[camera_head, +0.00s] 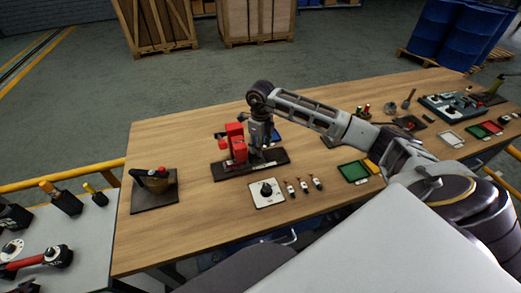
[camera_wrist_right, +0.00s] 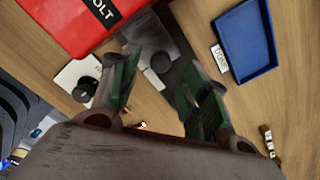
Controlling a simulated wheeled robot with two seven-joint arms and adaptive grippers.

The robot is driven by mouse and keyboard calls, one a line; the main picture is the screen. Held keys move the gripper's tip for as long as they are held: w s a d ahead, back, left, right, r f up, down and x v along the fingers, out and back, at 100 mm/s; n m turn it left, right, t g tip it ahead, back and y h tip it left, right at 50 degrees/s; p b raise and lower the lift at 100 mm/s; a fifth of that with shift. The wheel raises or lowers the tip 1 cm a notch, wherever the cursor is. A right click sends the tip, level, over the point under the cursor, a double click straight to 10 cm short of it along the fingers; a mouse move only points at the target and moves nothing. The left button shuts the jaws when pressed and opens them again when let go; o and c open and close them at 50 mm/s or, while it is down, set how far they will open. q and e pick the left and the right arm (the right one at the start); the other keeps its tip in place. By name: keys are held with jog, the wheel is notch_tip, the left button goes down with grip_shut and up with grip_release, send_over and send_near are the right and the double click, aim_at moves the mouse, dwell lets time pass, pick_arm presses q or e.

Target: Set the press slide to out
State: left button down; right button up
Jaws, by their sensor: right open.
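The red press (camera_head: 235,145) stands on a dark base (camera_head: 225,170) near the middle of the wooden table. My right gripper (camera_head: 260,148) points down close beside the press, on its right. In the right wrist view, its two fingers (camera_wrist_right: 165,95) are open and apart. A grey part with a round piece (camera_wrist_right: 158,65) and the dark base (camera_wrist_right: 188,75) show between and beyond the fingers. I cannot tell for sure which part is the slide or its position. My left gripper is not in view.
A blue tray (camera_wrist_right: 245,42) with a "DONE" label (camera_wrist_right: 220,57) lies beyond the base. A white plate with a black knob (camera_head: 267,190) and several small bottle-like items (camera_head: 303,186) lie in front. A green tray (camera_head: 353,171) is to the right. Bare table lies behind the press.

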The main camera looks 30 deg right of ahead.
jog(key=shift+f, duration=1.6)
grip_shut()
